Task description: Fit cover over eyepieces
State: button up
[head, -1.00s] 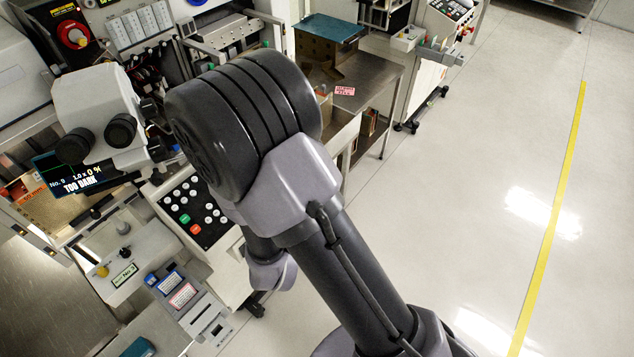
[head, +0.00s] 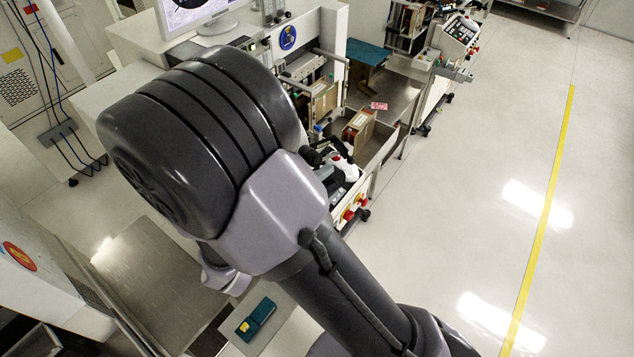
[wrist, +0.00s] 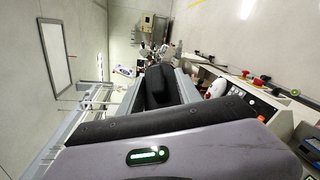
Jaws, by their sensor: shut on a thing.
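In the wrist view my gripper (wrist: 158,78) points away from the camera and is shut on a black, rounded piece that looks like the cover (wrist: 158,92). Its far end and the exact contact with the fingers are hard to make out. In the head view my gripper and the cover are hidden by my arm. Small dark round parts that may be eyepieces (head: 313,157) show beside a white machine part, right of my arm's large joint. They are partly covered by the arm, and I see no contact with the cover.
A bare metal table (head: 150,268) lies left of my arm. A blue-green box (head: 257,318) sits on a pale surface in front. A monitor (head: 190,14) and white machines stand behind. A teal-topped stand (head: 367,52) is further back. The floor right of the arm is clear.

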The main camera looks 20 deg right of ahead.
jog(key=shift+s+r, duration=0.2)
jog(key=shift+r, duration=0.7)
jog(key=shift+f, duration=0.1)
jog(key=shift+f, duration=0.15)
jog(key=shift+w+a+f, duration=0.15)
jog(key=shift+w, duration=0.15)
jog(key=shift+w+a+f+b, duration=0.15)
jog(key=shift+w+f+b, duration=0.2)
jog(key=shift+w, duration=0.45)
jog(key=shift+w+a+f+b, duration=0.2)
jog(key=shift+w+b, duration=0.1)
jog(key=shift+w, duration=0.45)
jog(key=shift+w+a+f+b, duration=0.1)
jog(key=shift+w+f+b, duration=0.25)
jog(key=shift+w, duration=0.45)
jog(key=shift+b, duration=0.45)
jog(key=shift+w+a+f+b, duration=0.15)
jog(key=shift+w+f+b, duration=0.25)
jog(key=shift+w, duration=0.4)
jog(key=shift+w+a+f+b, duration=0.15)
jog(key=shift+w+f+b, duration=0.15)
jog(key=shift+w, duration=0.45)
